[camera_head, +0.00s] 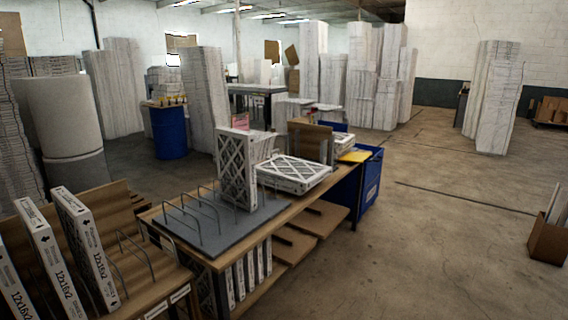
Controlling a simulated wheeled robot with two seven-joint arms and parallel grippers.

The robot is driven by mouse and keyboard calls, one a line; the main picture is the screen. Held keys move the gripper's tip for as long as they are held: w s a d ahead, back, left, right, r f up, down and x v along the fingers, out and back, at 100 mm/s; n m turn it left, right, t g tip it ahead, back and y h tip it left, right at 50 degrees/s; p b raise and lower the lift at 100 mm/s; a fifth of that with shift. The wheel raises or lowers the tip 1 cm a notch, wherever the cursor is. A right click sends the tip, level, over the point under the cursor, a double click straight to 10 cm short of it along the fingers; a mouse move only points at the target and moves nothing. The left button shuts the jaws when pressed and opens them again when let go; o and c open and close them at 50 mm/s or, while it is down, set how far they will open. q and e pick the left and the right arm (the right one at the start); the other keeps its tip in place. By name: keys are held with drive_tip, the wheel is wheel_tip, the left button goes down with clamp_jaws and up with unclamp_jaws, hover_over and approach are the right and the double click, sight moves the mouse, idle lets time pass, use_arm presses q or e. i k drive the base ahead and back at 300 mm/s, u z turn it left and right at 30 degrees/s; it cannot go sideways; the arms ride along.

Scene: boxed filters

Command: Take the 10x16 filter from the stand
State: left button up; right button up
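A white boxed filter (237,168) with a lattice front stands upright at the back of a grey stand (231,229) with wire dividers. The stand rests on a wooden worktable (240,243). The wire slots left of this filter are empty. I cannot read a size on it. Another boxed filter (293,170) lies flat on the table to its right. Neither of my grippers is in view.
At the left, several boxes marked 12x16x2 (85,247) stand in a wooden rack (160,283). More filters (246,274) stand on a shelf under the table. A blue bin (368,182) is at the table's far end. Floor at right (430,250) is mostly clear.

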sight(235, 148)
drive_tip(key=z, duration=0.3)
drive_tip(key=i, duration=1.6)
drive_tip(key=u, duration=1.15)
drive_tip(key=i, duration=0.8)
drive_tip(key=u, duration=0.95)
